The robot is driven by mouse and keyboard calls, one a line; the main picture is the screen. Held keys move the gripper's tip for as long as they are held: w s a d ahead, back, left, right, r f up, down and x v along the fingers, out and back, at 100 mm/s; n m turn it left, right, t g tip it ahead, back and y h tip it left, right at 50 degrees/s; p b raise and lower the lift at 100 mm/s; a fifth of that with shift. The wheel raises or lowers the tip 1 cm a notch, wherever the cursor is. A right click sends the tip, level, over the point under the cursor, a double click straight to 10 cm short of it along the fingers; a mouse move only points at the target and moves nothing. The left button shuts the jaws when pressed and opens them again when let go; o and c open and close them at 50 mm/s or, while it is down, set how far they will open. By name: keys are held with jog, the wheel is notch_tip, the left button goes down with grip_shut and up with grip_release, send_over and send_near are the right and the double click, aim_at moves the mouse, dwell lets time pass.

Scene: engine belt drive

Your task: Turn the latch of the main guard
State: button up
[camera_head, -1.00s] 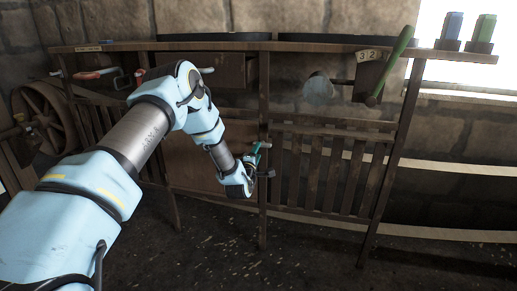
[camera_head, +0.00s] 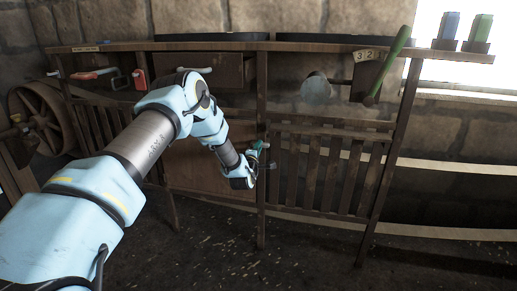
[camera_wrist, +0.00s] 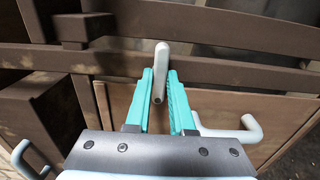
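In the wrist view, a pale grey rounded handle (camera_wrist: 161,60), which looks like the guard's latch, stands between the two teal fingers of my gripper (camera_wrist: 160,76). The fingers flank it closely on both sides; whether both press on it cannot be told. The latch's mount is hidden behind the handle. In the head view, my gripper (camera_head: 262,157) is at the middle post, at the left end of the brown slatted guard (camera_head: 330,170).
A spoked wheel (camera_head: 38,118) stands at the left. A green lever (camera_head: 390,62) rises beside a number plate (camera_head: 366,55) at the right. Blue (camera_head: 449,27) and green (camera_head: 480,29) blocks stand on the top shelf. Pale bent bars (camera_wrist: 232,130) flank my gripper.

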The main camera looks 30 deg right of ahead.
grip_shut()
jog(key=shift+f+m+b, duration=0.1)
jog(key=shift+m+b, duration=0.25)
jog(key=shift+m, duration=0.05)
jog(key=m+b, duration=0.9)
jog(key=m, duration=0.8)
dwell(0.7)
jog(key=o, duration=0.6)
grip_release()
jog(key=shift+c, duration=0.2)
